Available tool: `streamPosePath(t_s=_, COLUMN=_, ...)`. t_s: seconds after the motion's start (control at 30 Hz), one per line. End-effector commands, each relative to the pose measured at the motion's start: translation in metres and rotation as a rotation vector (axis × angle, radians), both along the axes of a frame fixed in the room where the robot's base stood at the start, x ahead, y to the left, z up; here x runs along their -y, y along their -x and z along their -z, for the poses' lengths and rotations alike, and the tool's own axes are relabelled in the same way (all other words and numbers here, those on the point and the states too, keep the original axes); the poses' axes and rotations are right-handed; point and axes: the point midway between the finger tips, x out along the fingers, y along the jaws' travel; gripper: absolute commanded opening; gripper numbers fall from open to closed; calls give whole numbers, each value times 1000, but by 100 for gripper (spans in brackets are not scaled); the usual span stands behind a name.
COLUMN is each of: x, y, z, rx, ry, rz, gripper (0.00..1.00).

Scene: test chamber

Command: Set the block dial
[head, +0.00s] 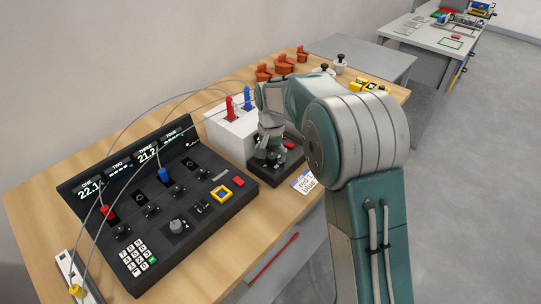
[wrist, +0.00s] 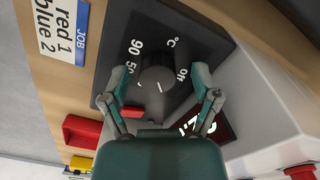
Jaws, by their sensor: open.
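The block dial (wrist: 157,72) is a dark round knob on a black panel, with "Off", "50", "90" and "°C" printed around it. A light mark shows on the knob, but its exact setting is hard to read. My gripper (wrist: 160,86) is open, with one fingertip on each side of the dial; I cannot tell whether they touch it. In the head view my gripper (head: 270,145) is low over the black panel (head: 291,165) and hides the dial. The white block unit (head: 226,134) holds a red piece (head: 230,107) and a blue piece (head: 247,97).
The job card (wrist: 62,28) reads "red 1, blue 2". A black console (head: 205,215) with wires stands left. Orange pieces (head: 284,65) and a yellow object (head: 370,86) lie behind.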

Motion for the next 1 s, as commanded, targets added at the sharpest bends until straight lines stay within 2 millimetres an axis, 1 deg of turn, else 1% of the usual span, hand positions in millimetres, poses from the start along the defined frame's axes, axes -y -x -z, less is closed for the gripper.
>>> streamPosePath(t_s=0.07, x=0, y=0, z=-3, rx=2, ry=0, rz=0, gripper=79)
streamPosePath(t_s=0.17, x=0, y=-1, z=-13, rx=3, ry=-1, rz=0, gripper=79)
streamPosePath(t_s=0.27, x=0, y=-1, z=-31, rx=5, ry=-1, rz=0, gripper=79)
streamPosePath(t_s=0.5, x=-2, y=-2, z=-82, rx=4, ry=0, rz=0, gripper=79)
streamPosePath(t_s=0.6, x=-2, y=-2, z=-98, rx=3, ry=1, rz=0, gripper=79)
streamPosePath(t_s=0.7, x=-3, y=-2, z=-110, rx=1, ry=1, rz=0, gripper=79)
streamPosePath(t_s=0.8, x=-3, y=-2, z=-116, rx=-2, ry=2, rz=0, gripper=79)
streamPosePath(t_s=1.0, x=-3, y=-1, z=-118, rx=-2, ry=2, rz=0, gripper=79)
